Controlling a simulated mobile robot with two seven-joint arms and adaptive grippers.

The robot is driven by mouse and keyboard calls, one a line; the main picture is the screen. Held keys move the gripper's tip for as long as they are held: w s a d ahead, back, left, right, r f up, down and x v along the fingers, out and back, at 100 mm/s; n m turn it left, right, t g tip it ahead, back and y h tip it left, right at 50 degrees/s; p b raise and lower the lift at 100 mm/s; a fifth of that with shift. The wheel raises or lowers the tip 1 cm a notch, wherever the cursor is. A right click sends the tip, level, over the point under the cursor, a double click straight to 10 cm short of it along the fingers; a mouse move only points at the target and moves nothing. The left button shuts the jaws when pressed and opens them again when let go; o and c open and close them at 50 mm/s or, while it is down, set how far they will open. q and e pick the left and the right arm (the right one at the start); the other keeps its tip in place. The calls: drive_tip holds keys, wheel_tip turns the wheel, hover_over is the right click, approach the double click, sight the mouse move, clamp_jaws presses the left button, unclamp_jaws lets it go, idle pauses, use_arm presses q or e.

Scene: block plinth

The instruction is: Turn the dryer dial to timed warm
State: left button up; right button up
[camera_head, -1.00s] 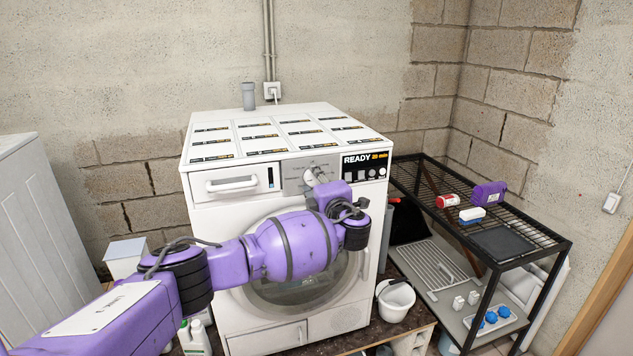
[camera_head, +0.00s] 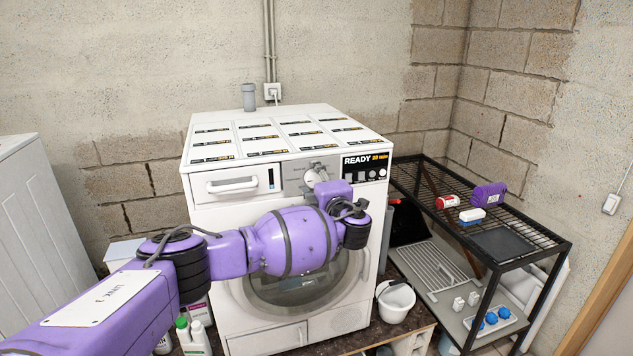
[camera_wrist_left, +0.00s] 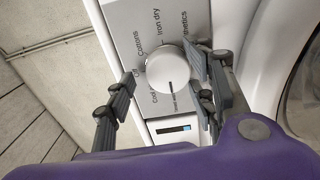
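The dryer (camera_head: 240,215) stands against the wall, and its control panel shows in the head view. The round white dial (camera_wrist_left: 168,70) shows in the left wrist view on a grey panel (camera_wrist_left: 130,20) with printed labels, among them Cottons and Iron dry. A dark mark on the dial points down in that view, toward small lettering too blurred to read surely. My left gripper (camera_wrist_left: 162,64) is open, with one finger on each side of the dial. The left finger stands apart from it; the right finger is close, and contact is unclear. My right gripper is not in view.
The dryer display (camera_head: 365,160) reads READY. A black wire rack (camera_head: 505,240) with small items stands at the right. A white bucket (camera_head: 396,300) is by the dryer's lower right, bottles (camera_head: 195,335) at its lower left. Another white appliance (camera_head: 30,240) is at far left.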

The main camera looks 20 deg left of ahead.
use_arm(q)
drive_tip(key=shift+d+f, duration=0.1)
drive_tip(key=shift+f, duration=0.05)
drive_tip(key=shift+s+d, duration=0.2)
drive_tip(key=shift+s, duration=0.05)
drive_tip(key=v, duration=1.1)
drive_tip(key=shift+s, duration=0.15)
